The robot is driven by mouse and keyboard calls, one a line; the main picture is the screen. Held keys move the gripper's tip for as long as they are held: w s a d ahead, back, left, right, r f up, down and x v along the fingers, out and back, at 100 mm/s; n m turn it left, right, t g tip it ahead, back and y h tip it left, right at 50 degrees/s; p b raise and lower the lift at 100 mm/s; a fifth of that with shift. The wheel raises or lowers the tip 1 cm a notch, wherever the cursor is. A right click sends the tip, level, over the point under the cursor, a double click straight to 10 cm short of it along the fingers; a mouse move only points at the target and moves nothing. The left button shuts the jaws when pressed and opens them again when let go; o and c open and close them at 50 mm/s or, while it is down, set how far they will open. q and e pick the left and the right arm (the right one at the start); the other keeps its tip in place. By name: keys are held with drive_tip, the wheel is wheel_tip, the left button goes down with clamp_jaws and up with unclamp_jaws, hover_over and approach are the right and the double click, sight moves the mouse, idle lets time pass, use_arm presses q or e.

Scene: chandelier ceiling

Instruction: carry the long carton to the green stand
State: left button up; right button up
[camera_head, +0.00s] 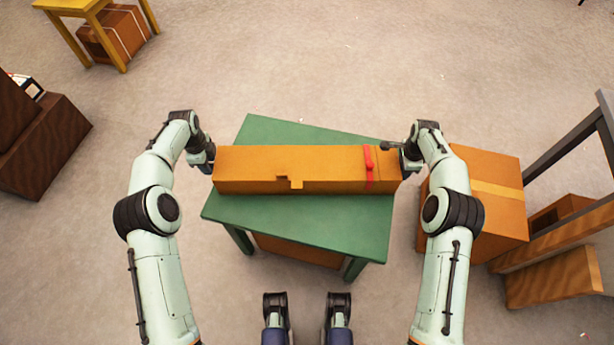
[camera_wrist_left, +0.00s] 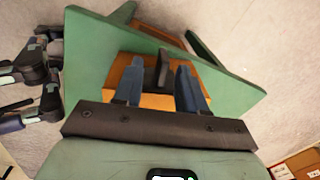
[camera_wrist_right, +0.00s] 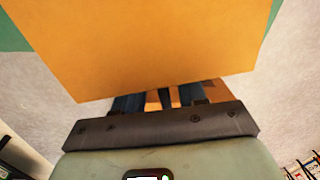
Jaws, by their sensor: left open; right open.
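The long orange carton (camera_head: 290,168), with a red strap near its right end, lies across the green stand (camera_head: 300,212). It appears to rest on the top, and its right end reaches past the stand's right edge. My left gripper (camera_head: 208,162) is open at the carton's left end; in the left wrist view its spread fingers (camera_wrist_left: 160,88) have a dark upright piece and part of the carton (camera_wrist_left: 155,101) between them. My right gripper (camera_head: 404,160) is open at the right end. In the right wrist view the carton (camera_wrist_right: 150,45) hides most of the fingers.
A large taped box (camera_head: 485,185) stands on the floor close to my right arm, beside a dark-framed rack (camera_head: 565,150). A yellow table (camera_head: 75,8) is at the far left and a dark wooden box (camera_head: 45,145) at the left. The floor beyond the stand is clear.

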use_arm(q)
wheel_tip(320, 180, up, 8)
drive_tip(key=shift+s+r, duration=0.25)
drive_tip(key=shift+s, duration=0.05)
use_arm(e)
wheel_tip(320, 180, up, 12)
drive_tip(key=shift+s, duration=0.45)
use_arm(q)
drive_tip(key=shift+r, duration=0.15)
use_arm(e)
drive_tip(key=shift+r, duration=0.1)
use_arm(q)
wheel_tip(320, 180, up, 5)
drive_tip(key=p, duration=0.4)
drive_tip(key=shift+s, duration=0.15)
use_arm(e)
wheel_tip(320, 180, up, 5)
drive_tip(key=shift+w+f, duration=0.1)
drive_tip(key=shift+w, duration=0.05)
